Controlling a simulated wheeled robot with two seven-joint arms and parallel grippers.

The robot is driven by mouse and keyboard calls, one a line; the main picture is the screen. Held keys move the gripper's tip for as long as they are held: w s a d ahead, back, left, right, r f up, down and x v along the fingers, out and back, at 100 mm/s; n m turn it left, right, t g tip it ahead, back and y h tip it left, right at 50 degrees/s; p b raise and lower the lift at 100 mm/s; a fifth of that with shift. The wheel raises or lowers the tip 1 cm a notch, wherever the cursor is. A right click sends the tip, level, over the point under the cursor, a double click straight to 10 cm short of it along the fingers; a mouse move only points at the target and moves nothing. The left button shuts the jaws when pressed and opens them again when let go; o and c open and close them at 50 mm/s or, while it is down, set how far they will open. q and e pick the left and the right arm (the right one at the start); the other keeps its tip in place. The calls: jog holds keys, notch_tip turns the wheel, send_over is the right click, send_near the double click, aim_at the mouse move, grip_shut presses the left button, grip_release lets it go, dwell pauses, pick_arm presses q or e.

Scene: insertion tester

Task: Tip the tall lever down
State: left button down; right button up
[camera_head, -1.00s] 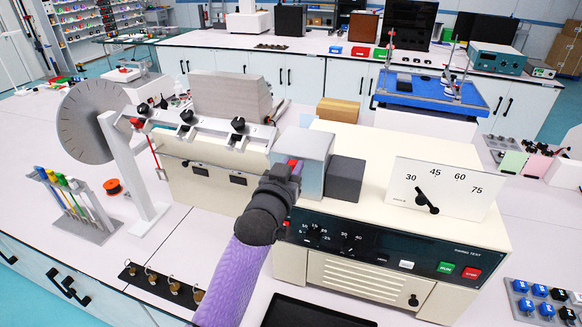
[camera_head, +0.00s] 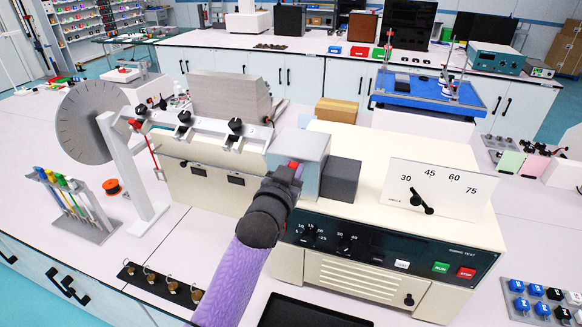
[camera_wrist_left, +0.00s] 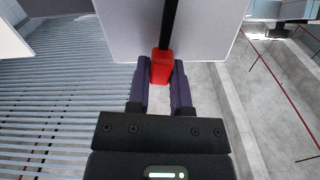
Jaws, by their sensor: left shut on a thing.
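The tall lever is seen as a black shaft (camera_wrist_left: 169,22) with a red grip (camera_wrist_left: 161,66) in the left wrist view. My left gripper (camera_wrist_left: 160,85) is shut on the red grip, one dark finger on each side. In the head view my left gripper (camera_head: 290,172) is beside the grey-blue block (camera_head: 308,150) on the cream tester (camera_head: 360,240). A bit of red shows at its fingertips; the rest of the lever is hidden there. My right gripper is not in view.
A dark grey block (camera_head: 341,179) and a dial plate (camera_head: 437,188) marked 30 to 75 stand on the tester, right of the gripper. A slotted metal rail (camera_head: 205,127) with black knobs is to the left. A rack of coloured tools (camera_head: 75,205) is further left.

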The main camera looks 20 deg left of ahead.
aim_at(316, 176)
pick_arm(q)
jog(key=d+m, duration=0.1)
jog(key=m, duration=0.1)
jog(key=d+f+m, duration=0.1)
jog(key=d+m, duration=0.1)
jog(key=m, duration=0.1)
jog(key=shift+f+m, duration=0.2)
jog(key=shift+m, duration=0.1)
jog(key=m, duration=0.1)
jog(key=d+f+m+b, duration=0.1)
jog(key=m, duration=0.1)
jog(key=shift+d+f, duration=0.15)
jog(key=shift+f, duration=0.05)
jog(key=shift+s+d+f+m+b, duration=0.1)
jog(key=shift+d+f+m+b, duration=0.25)
jog(key=shift+m, duration=0.55)
jog(key=shift+d+f+m+b, duration=0.1)
jog(key=shift+f+m+b, duration=0.3)
jog(key=shift+m, duration=0.5)
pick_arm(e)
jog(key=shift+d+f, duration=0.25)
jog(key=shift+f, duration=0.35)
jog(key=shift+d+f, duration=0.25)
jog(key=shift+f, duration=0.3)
pick_arm(q)
jog(key=shift+f, duration=0.1)
jog(key=c, duration=0.5)
grip_release()
